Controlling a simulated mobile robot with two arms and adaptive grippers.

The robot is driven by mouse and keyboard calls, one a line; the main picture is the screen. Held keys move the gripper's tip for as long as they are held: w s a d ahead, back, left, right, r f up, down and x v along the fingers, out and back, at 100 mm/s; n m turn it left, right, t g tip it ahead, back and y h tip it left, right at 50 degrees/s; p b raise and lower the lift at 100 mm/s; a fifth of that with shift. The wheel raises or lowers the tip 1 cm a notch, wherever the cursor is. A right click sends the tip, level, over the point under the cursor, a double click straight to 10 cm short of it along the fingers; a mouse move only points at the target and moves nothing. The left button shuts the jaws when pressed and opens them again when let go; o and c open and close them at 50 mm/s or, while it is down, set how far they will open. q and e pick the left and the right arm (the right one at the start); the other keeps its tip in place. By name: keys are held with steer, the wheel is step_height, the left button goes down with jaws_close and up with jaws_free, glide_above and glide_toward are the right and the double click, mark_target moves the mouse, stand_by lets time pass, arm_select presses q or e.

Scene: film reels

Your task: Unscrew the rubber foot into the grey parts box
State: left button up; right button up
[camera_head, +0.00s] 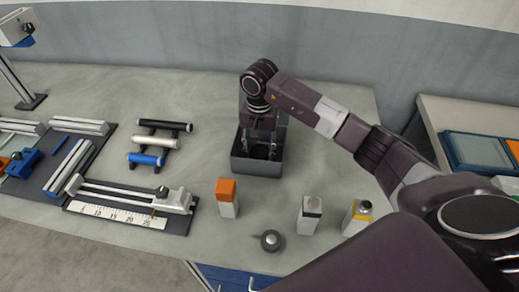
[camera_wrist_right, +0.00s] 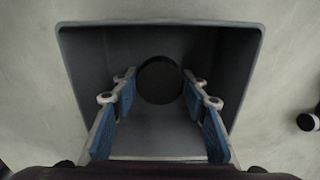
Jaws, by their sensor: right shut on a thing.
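The grey parts box (camera_head: 255,169) stands on the table near the middle of the head view, and its walls and rim (camera_wrist_right: 85,45) fill much of the right wrist view. My right gripper (camera_head: 263,147) points straight down into the box. In the right wrist view its blue-padded fingers (camera_wrist_right: 159,82) are shut on a round black piece, which looks like the rubber foot (camera_wrist_right: 159,86). The foot is over the box floor; I cannot tell whether it touches it. In the head view the gripper and box wall hide the foot. My left gripper is not in view.
An orange-topped bottle (camera_head: 227,197), a grey-topped bottle (camera_head: 310,214), a yellow-banded bottle (camera_head: 357,217) and a dark round knob (camera_head: 271,240) stand in front of the box. Rollers on a rack (camera_head: 158,143) and a ruler bench (camera_head: 130,204) lie left. Table behind is clear.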

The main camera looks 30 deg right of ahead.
mark_target(259, 152)
steer(key=shift+f+b, duration=0.25)
steer(key=shift+b, duration=0.05)
steer(key=o, duration=1.3)
steer(key=shift+r, duration=0.1)
steer(key=shift+c, duration=0.2)
steer(key=shift+r+p, duration=0.15)
steer(key=shift+p, duration=0.15)
steer(key=shift+r, duration=0.3)
step_height(259, 152, up, 11)
steer(key=b, duration=0.3)
steer(key=shift+r, duration=0.2)
